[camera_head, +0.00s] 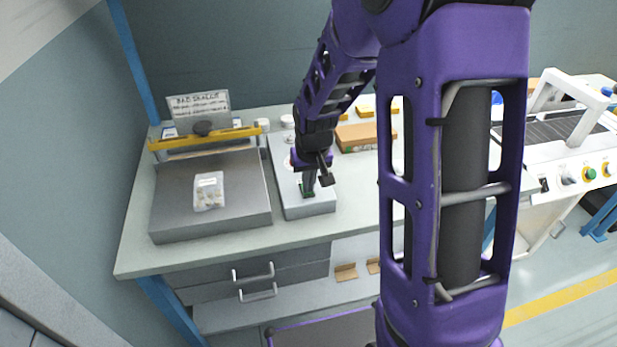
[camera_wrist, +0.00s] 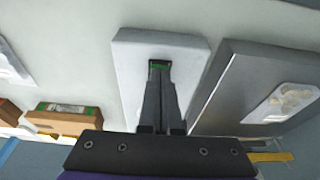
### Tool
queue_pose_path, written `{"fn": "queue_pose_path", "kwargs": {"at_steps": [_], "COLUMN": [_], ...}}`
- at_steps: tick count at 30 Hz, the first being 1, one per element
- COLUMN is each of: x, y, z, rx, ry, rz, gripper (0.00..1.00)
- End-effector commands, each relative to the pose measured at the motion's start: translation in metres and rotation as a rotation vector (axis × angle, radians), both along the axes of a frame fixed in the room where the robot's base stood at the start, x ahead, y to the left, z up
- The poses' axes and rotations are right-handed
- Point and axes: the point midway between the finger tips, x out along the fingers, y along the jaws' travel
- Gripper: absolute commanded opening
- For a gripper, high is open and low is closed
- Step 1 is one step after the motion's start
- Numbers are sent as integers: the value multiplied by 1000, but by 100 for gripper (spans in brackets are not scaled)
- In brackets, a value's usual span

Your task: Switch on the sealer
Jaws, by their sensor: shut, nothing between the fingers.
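The bag sealer (camera_head: 170,215) is a grey flat unit with a yellow bar (camera_head: 208,138) at its back, on the left of the bench. Beside it stands a light grey control box (camera_head: 318,208), also seen in the wrist view (camera_wrist: 130,75). My gripper (camera_head: 308,190) is shut and empty, pointing down at the box's near end. In the wrist view its fingertips (camera_wrist: 160,72) are right at a dark-framed green switch (camera_wrist: 160,63). The fingers partly cover the switch, so I cannot tell its position or whether they touch it.
A clear bag of parts (camera_head: 209,190) lies on the sealer's plate. A sign (camera_head: 199,103) stands behind it. Cardboard boxes (camera_head: 356,138) lie on the bench behind my gripper. A conveyor machine (camera_head: 570,175) with coloured buttons stands at the right. The bench's front strip (camera_head: 200,250) is clear.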

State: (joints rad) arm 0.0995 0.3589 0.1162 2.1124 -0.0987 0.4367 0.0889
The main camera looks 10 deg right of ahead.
Motion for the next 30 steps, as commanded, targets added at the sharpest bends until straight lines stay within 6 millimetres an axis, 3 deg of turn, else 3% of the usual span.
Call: {"fn": "queue_pose_path", "kwargs": {"at_steps": [8, 12, 30], "x": [0, -4, 9], "y": [0, 0, 0], "z": [-1, -12, 1], "rx": [0, 0, 0], "ry": [1, -1, 0], "rz": [0, 0, 0], "gripper": [0, 0, 0]}}
